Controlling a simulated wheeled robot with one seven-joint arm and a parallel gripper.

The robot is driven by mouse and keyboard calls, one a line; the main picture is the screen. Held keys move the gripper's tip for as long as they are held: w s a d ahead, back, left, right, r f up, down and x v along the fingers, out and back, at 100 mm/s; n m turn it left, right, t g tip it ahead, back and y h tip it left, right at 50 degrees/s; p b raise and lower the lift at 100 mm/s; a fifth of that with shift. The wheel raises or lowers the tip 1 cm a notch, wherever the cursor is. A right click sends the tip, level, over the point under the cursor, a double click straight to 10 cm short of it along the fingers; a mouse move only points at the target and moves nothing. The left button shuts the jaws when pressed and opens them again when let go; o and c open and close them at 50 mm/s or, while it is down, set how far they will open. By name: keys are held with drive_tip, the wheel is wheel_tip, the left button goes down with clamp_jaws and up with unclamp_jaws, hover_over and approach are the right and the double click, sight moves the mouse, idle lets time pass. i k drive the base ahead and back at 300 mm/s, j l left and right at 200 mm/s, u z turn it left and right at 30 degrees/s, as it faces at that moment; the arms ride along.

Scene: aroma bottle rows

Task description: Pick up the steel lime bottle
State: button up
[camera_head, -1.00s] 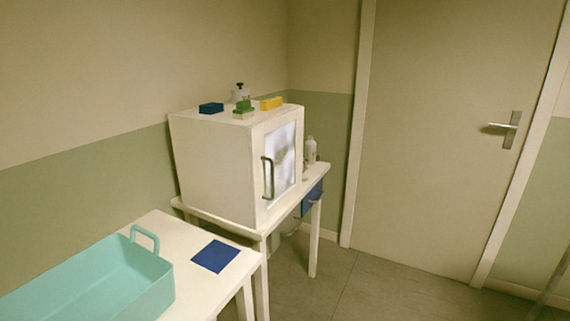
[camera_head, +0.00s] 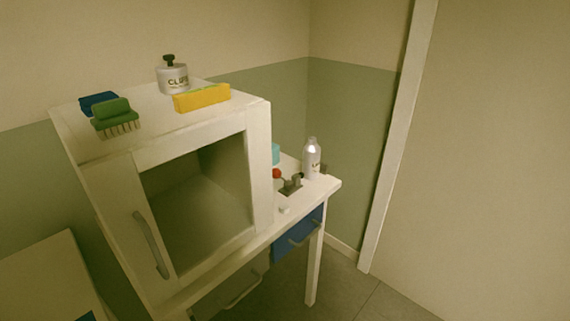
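A silvery grey bottle (camera_head: 312,160) with a rounded top and a partly readable label starting with "L" stands upright on the white table (camera_head: 322,186), right of the white cabinet. I cannot read the whole label, but it is the only bottle of this look in view. Nothing hides its front. My gripper is not in view, so its state does not show.
The cabinet (camera_head: 262,170) with a grey handle (camera_head: 151,245) stands left of the bottle. On it are a green brush (camera_head: 115,115), a yellow block (camera_head: 202,97), a blue block (camera_head: 98,102) and a labelled container (camera_head: 173,78). Small items, one red (camera_head: 277,173), lie beside the bottle.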

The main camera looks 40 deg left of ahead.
sight(312, 151)
drive_tip(key=i+l+u, duration=0.1)
drive_tip(key=i, duration=1.75)
drive_tip(key=u, duration=0.4)
drive_tip(key=i+u, duration=0.1)
drive_tip(key=u, duration=0.35)
drive_tip(key=l+u, duration=0.15)
drive_tip(key=u, duration=0.25)
drive_tip(key=i+u, duration=0.1)
drive_tip(key=u, duration=1.5)
drive_tip(key=z, duration=0.55)
drive_tip(key=i+j+z, duration=0.1)
drive_tip(key=j+z, duration=1.1)
